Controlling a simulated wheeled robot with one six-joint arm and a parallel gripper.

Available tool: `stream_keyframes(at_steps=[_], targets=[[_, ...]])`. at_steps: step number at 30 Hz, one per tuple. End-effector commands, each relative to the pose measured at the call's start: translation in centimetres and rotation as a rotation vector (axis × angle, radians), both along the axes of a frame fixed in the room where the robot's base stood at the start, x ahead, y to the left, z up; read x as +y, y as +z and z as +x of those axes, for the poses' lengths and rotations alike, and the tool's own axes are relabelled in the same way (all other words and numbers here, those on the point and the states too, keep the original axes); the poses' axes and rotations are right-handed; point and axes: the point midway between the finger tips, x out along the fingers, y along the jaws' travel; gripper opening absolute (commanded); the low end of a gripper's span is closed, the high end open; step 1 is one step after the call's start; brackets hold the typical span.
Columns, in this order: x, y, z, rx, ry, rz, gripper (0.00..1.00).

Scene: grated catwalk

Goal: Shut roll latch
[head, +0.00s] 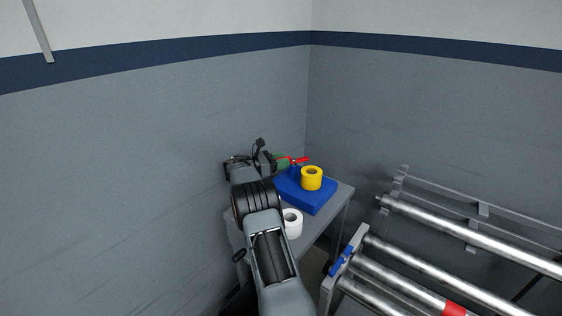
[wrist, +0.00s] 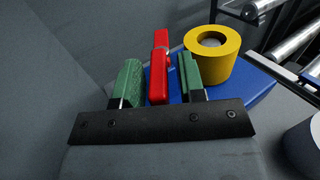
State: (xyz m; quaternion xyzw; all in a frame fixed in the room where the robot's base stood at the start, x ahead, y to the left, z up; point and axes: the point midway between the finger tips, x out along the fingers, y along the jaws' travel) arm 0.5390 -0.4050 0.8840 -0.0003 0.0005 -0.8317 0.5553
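A blue latch-like part (head: 343,260) sits on the end plate of the roller rack (head: 335,290) in the head view, at the rack's near left corner. I cannot tell whether it is open or shut. My gripper (wrist: 160,82) is well away from it, over the small table at the left. Its green fingers are apart, with a red object (wrist: 158,66) between them. The red object also shows just past the fingertips in the head view (head: 301,159).
A yellow tape roll (head: 311,178) stands on a blue case (head: 307,194) on the grey table (head: 343,198), right beside my gripper. A white roll (head: 292,224) stands nearer, by my arm. Walls close the corner behind. Metal rollers (head: 470,242) fill the right.

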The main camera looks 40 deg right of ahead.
Motion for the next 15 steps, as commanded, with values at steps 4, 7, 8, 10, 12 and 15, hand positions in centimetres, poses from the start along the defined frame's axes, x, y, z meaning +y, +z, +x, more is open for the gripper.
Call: stream_keyframes(at_steps=[4,7,8,10,12,15], targets=[[0.1,0.0,0.1,-0.001,0.002,0.000,0.43],[0.1,0.1,0.1,-0.001,0.002,0.000,0.43],[0.1,0.1,0.1,-0.001,0.002,0.000,0.43],[0.1,0.3,0.1,-0.002,0.003,-0.001,0.43],[0.1,0.9,0.1,-0.003,0.002,-0.001,0.43],[0.1,2.3,0.1,-0.005,0.002,-0.002,0.43]])
